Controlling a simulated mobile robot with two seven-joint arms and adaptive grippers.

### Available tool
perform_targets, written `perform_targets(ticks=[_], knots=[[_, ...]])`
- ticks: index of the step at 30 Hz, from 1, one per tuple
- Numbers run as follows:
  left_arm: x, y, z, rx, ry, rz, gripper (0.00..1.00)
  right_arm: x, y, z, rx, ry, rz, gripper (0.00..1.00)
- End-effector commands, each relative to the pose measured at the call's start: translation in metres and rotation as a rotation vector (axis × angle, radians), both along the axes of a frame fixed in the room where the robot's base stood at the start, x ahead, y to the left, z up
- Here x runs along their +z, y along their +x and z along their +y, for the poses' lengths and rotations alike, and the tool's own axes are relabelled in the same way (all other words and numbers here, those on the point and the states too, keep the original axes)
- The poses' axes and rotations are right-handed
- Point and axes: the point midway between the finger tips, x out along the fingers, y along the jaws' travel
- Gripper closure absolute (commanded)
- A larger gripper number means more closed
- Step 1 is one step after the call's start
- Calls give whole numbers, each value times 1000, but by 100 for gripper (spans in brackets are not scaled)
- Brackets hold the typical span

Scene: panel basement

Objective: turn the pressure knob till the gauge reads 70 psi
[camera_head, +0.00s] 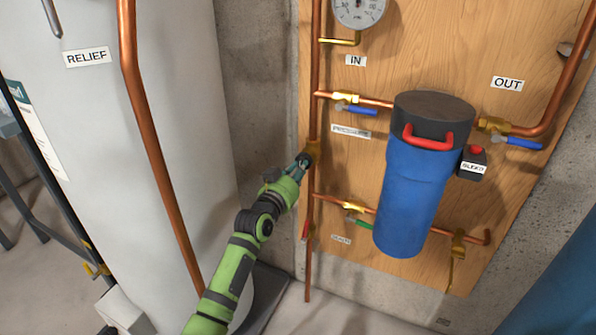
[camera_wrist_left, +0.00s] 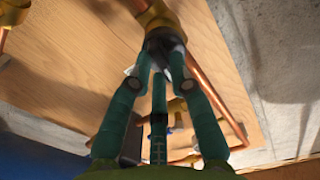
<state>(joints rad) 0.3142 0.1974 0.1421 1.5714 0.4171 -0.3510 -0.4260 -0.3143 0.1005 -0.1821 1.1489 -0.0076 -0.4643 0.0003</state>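The pressure gauge (camera_head: 358,10) is a round white dial at the top edge of the head view. Its upper part is cut off and I cannot read its needle. The pressure knob (camera_head: 312,150) is a small dark knob on a brass fitting on the vertical copper pipe. My left gripper (camera_head: 302,162) is at the knob and hides part of it. In the left wrist view the fingertips (camera_wrist_left: 163,62) close in on both sides of the dark knob (camera_wrist_left: 165,40), below the brass fitting (camera_wrist_left: 158,17). My right gripper is not in view.
A blue filter housing (camera_head: 408,195) with a red handle hangs on the wooden panel (camera_head: 455,40), with blue-handled valves beside it. A white tank (camera_head: 180,110) with a copper pipe (camera_head: 150,140) stands left of my arm. The concrete wall strip between is bare.

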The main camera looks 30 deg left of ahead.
Motion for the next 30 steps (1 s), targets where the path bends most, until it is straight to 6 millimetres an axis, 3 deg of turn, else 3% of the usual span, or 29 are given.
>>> perform_targets(ticks=[14,28,30], knots=[[2,0,0,1,-51,-2,100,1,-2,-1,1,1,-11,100],[5,0,1,1,-413,-23,100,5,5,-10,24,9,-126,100],[5,0,1,1,-480,-26,100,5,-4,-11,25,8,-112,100]])
